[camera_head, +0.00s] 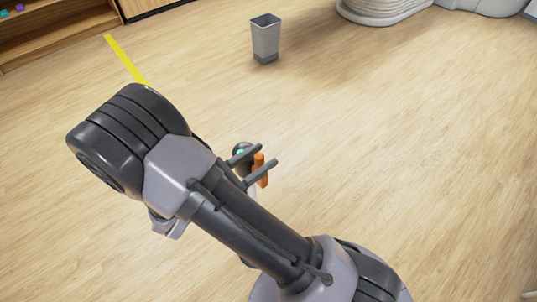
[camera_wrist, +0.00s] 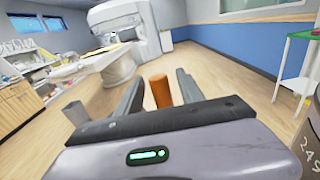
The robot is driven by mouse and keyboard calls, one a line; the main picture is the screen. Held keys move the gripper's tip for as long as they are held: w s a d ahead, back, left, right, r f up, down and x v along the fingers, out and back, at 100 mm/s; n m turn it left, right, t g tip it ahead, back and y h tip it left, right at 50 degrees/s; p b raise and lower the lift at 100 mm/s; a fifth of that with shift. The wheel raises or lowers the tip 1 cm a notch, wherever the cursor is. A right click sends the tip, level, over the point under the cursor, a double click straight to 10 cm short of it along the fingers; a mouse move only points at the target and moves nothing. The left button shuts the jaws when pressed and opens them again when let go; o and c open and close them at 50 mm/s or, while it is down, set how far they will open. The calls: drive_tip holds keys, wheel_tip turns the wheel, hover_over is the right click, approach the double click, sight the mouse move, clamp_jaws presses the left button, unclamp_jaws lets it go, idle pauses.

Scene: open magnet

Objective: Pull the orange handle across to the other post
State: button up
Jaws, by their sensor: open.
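In the wrist view the orange handle (camera_wrist: 161,92) stands between the fingertips of my gripper (camera_wrist: 159,88), with gaps on both sides and nearer the right finger. My gripper is open. My arm covers much of what lies below the handle in the head view. I cannot make out either post clearly.
A grey bin (camera_head: 265,39) stands on the wooden floor behind. A yellow strip (camera_head: 122,57) lies on the floor at upper left. Much floor is clear.

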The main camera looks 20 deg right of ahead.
drive_tip(key=x, duration=0.3)
drive_tip(key=shift+a, duration=0.1)
clamp_jaws()
idle(1.4)
